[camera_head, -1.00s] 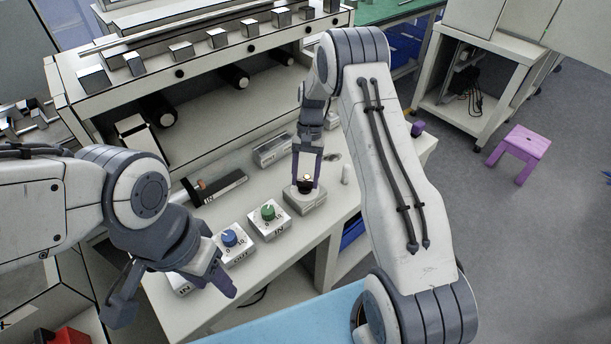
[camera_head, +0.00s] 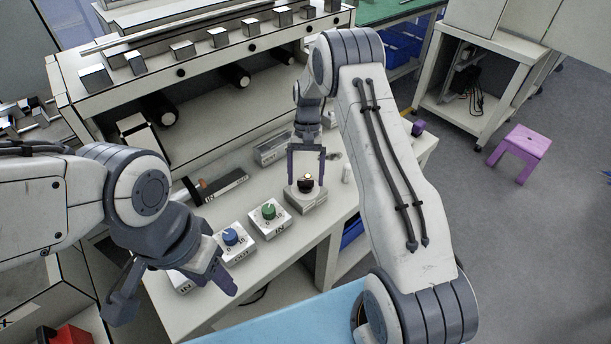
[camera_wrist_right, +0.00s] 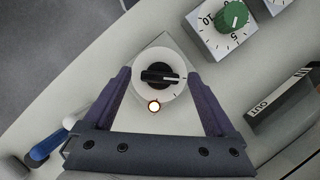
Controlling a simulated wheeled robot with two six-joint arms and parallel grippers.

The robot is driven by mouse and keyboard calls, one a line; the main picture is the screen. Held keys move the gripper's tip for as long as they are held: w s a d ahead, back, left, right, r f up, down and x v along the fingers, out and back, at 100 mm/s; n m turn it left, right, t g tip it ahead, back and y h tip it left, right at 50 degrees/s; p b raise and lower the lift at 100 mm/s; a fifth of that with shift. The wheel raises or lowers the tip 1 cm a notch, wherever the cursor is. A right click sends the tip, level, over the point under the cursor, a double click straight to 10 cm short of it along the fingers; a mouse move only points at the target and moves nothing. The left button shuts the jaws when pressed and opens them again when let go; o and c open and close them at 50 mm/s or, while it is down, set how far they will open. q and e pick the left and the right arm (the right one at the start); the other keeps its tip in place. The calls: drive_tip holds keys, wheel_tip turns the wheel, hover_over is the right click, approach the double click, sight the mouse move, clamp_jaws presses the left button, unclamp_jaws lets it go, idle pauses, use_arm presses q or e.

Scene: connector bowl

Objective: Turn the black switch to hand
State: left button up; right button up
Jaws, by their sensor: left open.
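The black switch (camera_head: 306,183) sits on a pale grey box (camera_head: 309,202) on the bench, right of the green-knob box. In the right wrist view the black switch (camera_wrist_right: 160,76) has a bar handle with a white line, lying nearly level, on a white round plate. A small lamp (camera_wrist_right: 153,106) glows beside it. My right gripper (camera_head: 306,172) is open above the box; its fingers stand wide on either side of the switch, apart from it. The switch's position labels are not readable. My left gripper (camera_head: 184,304) is open and empty at the front left of the bench.
A green knob (camera_head: 268,210) and a blue knob (camera_head: 230,237) on boxes stand in a row to the left. A small white cylinder (camera_head: 346,173) stands right of the switch box. A dark bar-shaped device (camera_head: 222,186) lies behind the knobs.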

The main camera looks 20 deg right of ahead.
drive_tip(key=b+v, duration=0.1)
drive_tip(key=v, duration=0.9)
drive_tip(key=shift+r+b, duration=0.15)
drive_tip(key=shift+b, duration=0.25)
drive_tip(key=shift+w, duration=0.1)
drive_tip(key=s+a+r+n+t+h, duration=0.1)
drive_tip(key=s+a+r+n, duration=0.2)
drive_tip(key=s+a+r, duration=0.35)
drive_tip(key=s+a+r+n+t, duration=0.1)
drive_tip(key=s+a+r+n, duration=0.2)
drive_tip(key=s+a, duration=0.55)
drive_tip(key=s+a+f+n+t, duration=0.1)
drive_tip(key=s+n, duration=0.2)
drive_tip(key=s, duration=0.6)
drive_tip(key=s+a+f+n+t, duration=0.1)
drive_tip(key=s+n, duration=0.2)
drive_tip(key=s, duration=0.6)
drive_tip(key=shift+s+a, duration=0.2)
drive_tip(key=shift+a, duration=0.15)
